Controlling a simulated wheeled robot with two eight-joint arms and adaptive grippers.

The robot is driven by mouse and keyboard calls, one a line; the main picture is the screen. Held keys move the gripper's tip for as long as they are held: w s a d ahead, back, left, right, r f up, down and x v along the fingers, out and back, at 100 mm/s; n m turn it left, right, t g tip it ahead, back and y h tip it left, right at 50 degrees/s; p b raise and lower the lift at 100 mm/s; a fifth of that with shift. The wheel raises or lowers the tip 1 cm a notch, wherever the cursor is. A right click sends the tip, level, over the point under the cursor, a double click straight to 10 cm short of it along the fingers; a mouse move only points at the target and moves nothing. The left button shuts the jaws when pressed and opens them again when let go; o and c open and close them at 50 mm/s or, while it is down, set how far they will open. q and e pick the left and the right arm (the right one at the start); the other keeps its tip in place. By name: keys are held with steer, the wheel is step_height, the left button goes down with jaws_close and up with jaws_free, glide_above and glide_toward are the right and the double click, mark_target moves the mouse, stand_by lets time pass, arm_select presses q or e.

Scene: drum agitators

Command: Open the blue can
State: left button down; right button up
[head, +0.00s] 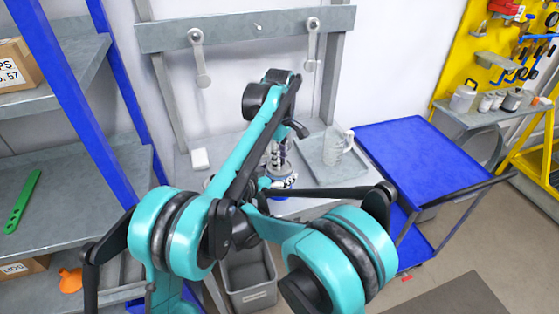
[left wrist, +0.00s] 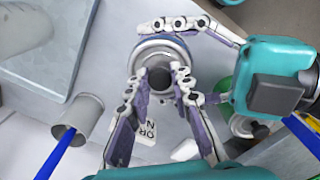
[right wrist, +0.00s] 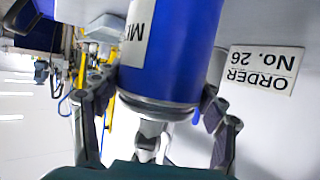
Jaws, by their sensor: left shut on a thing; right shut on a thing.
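The blue can (right wrist: 175,45) stands on the grey bench, with a pale label on its side. In the head view only a small blue part of the can (head: 287,181) shows behind my arms. My right gripper (right wrist: 155,107) has a finger on each side of the can near its lid end and is shut on it. My left gripper (left wrist: 158,95) is above the can, its fingers closed around a dark round knob (left wrist: 160,77) at the middle of the lid (left wrist: 145,56). The lid appears seated on the can.
A sign reading ORDER No. 26 (right wrist: 262,68) is beside the can. A grey tray (head: 318,172) holding a clear jug (head: 338,140) is on the bench to the right. A metal cup (left wrist: 85,110) with a blue rod is close by. A blue cart (head: 405,150) stands right.

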arm_select(q)
steer(key=shift+r, duration=0.85)
steer(key=shift+r, duration=2)
arm_select(e)
steer(key=o, duration=1.8)
steer(key=shift+c, duration=0.2)
